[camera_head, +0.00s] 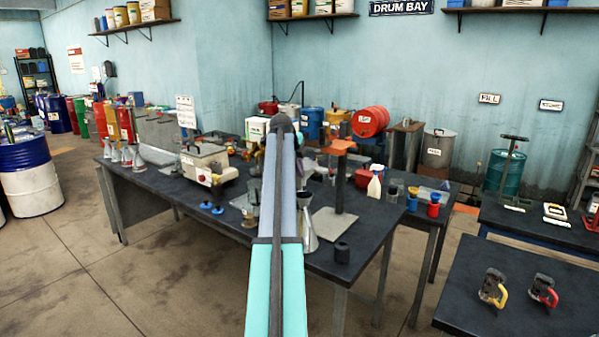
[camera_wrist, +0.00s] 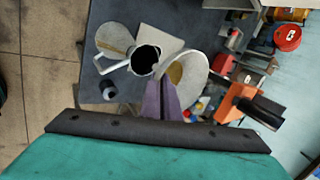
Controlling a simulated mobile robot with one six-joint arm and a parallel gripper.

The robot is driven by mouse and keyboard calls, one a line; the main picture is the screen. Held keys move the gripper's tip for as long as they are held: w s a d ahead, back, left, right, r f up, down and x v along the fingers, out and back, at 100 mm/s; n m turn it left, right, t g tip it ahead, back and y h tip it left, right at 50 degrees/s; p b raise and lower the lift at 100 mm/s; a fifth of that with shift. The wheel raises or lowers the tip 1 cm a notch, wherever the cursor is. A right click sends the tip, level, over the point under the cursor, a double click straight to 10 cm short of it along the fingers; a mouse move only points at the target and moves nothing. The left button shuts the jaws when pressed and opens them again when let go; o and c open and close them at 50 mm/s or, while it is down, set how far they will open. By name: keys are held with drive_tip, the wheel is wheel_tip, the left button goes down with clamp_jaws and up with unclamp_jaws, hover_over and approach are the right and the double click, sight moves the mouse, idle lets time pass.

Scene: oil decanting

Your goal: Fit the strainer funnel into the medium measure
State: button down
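The strainer funnel (camera_wrist: 196,88) shows in the wrist view as a pale wide rim with a brass-coloured mesh inside. My gripper (camera_wrist: 166,92) reaches up to its near side, and its close-set fingers appear shut on it. A cone-shaped metal measure, which I take for the medium measure (camera_wrist: 113,38), stands on the dark table with its round dark mouth open and its handle to the left. The funnel is beside the mouth in this view, overlapping its right edge; the height gap cannot be told. In the head view the measure (camera_head: 309,238) shows, but my arm hides my gripper.
A small black cylinder (camera_head: 342,251) stands near the front edge.

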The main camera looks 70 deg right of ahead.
drive_tip(key=shift+f, duration=0.25)
drive_tip(key=shift+f+b, duration=0.45)
drive_tip(key=shift+f, duration=1.25)
drive_tip(key=shift+a, duration=0.1)
drive_tip(key=shift+f+b, duration=1.35)
drive_tip(key=shift+f, duration=1)
